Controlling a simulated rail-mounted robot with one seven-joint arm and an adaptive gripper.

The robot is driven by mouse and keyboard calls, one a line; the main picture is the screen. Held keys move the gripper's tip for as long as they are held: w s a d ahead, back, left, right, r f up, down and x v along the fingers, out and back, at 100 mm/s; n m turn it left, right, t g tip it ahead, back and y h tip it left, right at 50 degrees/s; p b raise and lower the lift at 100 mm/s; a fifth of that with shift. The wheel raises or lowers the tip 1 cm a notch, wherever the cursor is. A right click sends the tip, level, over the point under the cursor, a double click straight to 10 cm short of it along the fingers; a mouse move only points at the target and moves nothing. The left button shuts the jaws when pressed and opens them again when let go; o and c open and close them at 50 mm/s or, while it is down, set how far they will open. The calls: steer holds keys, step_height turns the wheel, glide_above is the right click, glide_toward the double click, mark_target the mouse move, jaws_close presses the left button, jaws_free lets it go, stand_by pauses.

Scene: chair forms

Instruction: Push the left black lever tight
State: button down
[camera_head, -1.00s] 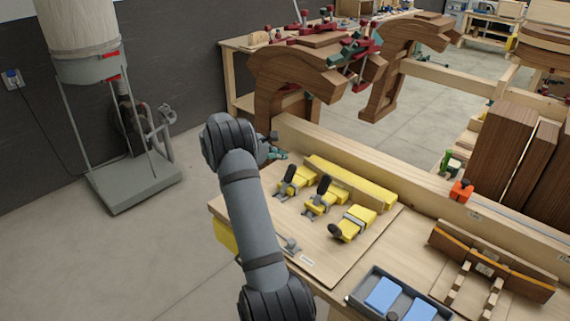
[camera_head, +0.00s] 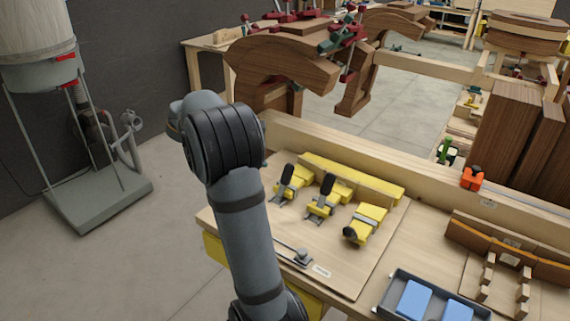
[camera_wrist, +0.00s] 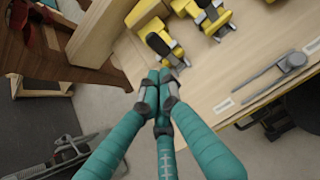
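The left yellow clamp (camera_head: 292,192) is mounted on the wooden board, and its black lever (camera_head: 287,176) stands up, tilted. The clamp also shows in the wrist view (camera_wrist: 160,38), just beyond my fingertips, with its dark lever (camera_wrist: 168,50) partly visible. A middle clamp (camera_head: 322,208) beside it also has a raised black lever. The right clamp (camera_head: 366,223) has its black end low, at the front. My gripper (camera_wrist: 163,78) has its teal fingers drawn together, apparently empty, a little short of the left clamp. My arm hides it in the head view.
A yellow bar (camera_head: 352,177) runs behind the clamps, before a wooden rail (camera_head: 390,165). A grey metal clamp (camera_head: 294,254) lies on the front of the board. A dark tray (camera_head: 398,279) with blue blocks stands at the front right.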

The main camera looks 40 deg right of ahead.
glide_toward(286, 173)
steer(key=p+x, duration=0.1)
steer(key=x, duration=0.5)
steer(key=shift+s+d+f, duration=0.1)
steer(key=shift+d+f, duration=0.05)
steer(key=shift+f, duration=0.05)
steer(key=shift+n, duration=0.3)
